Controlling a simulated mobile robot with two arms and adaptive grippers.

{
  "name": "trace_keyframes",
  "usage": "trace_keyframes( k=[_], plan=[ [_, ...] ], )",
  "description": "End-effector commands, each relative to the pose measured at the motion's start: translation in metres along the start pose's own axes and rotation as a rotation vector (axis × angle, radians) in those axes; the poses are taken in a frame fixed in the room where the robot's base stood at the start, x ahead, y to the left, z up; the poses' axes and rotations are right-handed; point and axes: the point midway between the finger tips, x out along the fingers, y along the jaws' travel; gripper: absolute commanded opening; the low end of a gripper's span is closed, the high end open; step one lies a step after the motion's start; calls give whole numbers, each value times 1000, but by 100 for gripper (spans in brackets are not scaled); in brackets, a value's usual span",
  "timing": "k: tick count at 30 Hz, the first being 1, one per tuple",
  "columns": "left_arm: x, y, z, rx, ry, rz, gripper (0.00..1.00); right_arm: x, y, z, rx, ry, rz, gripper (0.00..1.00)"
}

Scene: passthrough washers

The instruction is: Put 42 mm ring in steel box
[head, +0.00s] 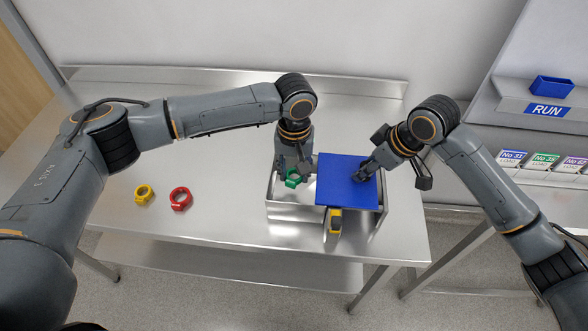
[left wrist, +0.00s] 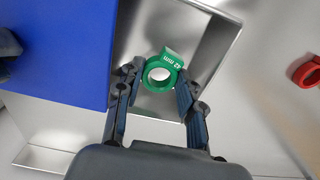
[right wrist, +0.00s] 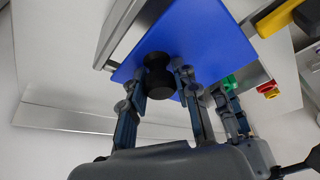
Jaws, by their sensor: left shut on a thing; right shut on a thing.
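The green ring (left wrist: 161,73), marked "42 mm", is held between the fingers of my left gripper (left wrist: 155,88), which is shut on it. In the head view the green ring (head: 293,178) is over the open left part of the steel box (head: 290,212). My right gripper (right wrist: 160,90) is shut on the black knob (right wrist: 158,72) of the blue lid (right wrist: 205,40). In the head view the blue lid (head: 345,192) covers the right part of the box. I cannot tell whether the lid rests on the rim. Part of the box interior is hidden.
A yellow ring (head: 144,193) and a red ring (head: 181,198) lie on the steel table (head: 235,225) to the left. A yellow and black object (head: 335,221) is at the box's front. A blue bin (head: 552,86) sits above the RUN label at the right.

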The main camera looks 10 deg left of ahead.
Motion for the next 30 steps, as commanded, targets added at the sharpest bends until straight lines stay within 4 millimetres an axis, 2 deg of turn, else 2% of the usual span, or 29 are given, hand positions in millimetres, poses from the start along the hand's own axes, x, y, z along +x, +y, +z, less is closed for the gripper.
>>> trace_keyframes(
  k=[6,7,10,11,17,21,30],
  plan=[
    [0,0,0,0,0,0,20,1,0,2,2,-6,0,0],
    [0,0,0,0,0,0,39,1,0,2,2,-6,0,0],
    [0,0,0,0,0,0,60,1,0,2,2,-6,0,0],
    [0,0,0,0,0,0,64,1,0,2,2,-6,0,0],
    [0,0,0,0,0,0,64,1,0,2,2,-6,0,0],
    [0,0,0,0,0,0,86,1,0,2,2,-6,0,0],
    [0,0,0,1,0,1,86,1,0,2,2,-5,0,0]
  ],
)
